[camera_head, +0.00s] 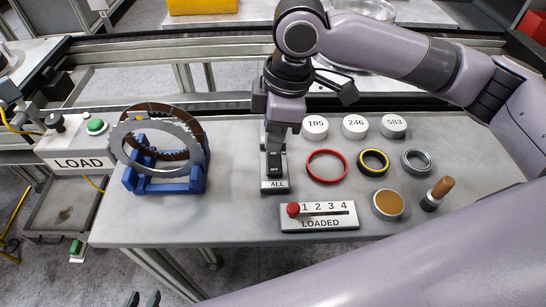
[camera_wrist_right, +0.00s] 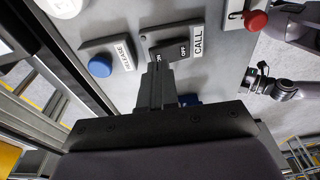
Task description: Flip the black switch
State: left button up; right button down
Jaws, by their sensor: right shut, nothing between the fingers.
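In the right wrist view the switch (camera_wrist_right: 178,50) lies just beyond my fingertips, beside a CALL label. My right gripper (camera_head: 274,147) points down at the ON end of the switch. Its fingers (camera_wrist_right: 157,68) are shut with nothing between them; whether they touch the switch I cannot tell.
A blue stand (camera_head: 165,183) holding metal rings is left of the switch. A LOADED slider box (camera_head: 319,217) with a red knob stands in front. Rings, numbered white discs and a wooden-handled stamp (camera_head: 437,193) lie right. A blue button (camera_wrist_right: 100,66) is near my right fingers.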

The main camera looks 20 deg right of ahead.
aim_at(275, 154)
jog(key=shift+f, duration=0.95)
dwell(0.7)
notch_tip(275, 154, up, 3)
jog(key=p, duration=0.3)
notch_tip(275, 154, up, 2)
jog(key=shift+p, duration=0.9)
jog(key=shift+r, duration=1.1)
